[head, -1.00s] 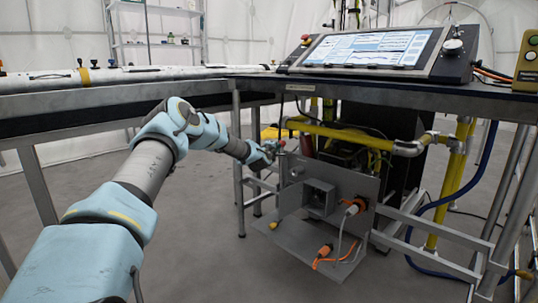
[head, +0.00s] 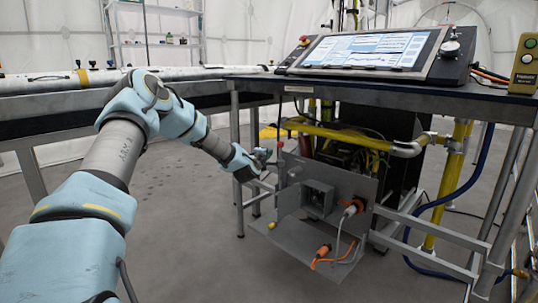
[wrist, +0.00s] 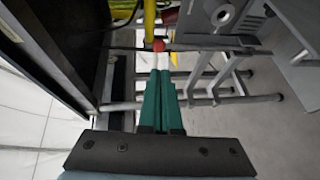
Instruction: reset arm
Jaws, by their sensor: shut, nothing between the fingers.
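My gripper (head: 264,155) is at the end of my blue and grey arm, in front of the left side of the grey connector panel (head: 345,187) under the table. In the wrist view its two green fingers (wrist: 162,75) lie side by side, shut and empty. A red knob (head: 281,144) shows just beyond the gripper in the head view; the red ball (wrist: 158,45) also shows past the fingertips in the wrist view. I cannot tell the exact gap between the fingertips and the knob.
The table (head: 420,92) with a slanted screen (head: 368,48) stands over the panel. Plugs with orange cables (head: 322,257) sit on the panel's lower shelf. Yellow pipes (head: 345,132) and a blue hose (head: 470,170) run beneath. Metal table legs (head: 236,150) are near my gripper. Open floor lies left.

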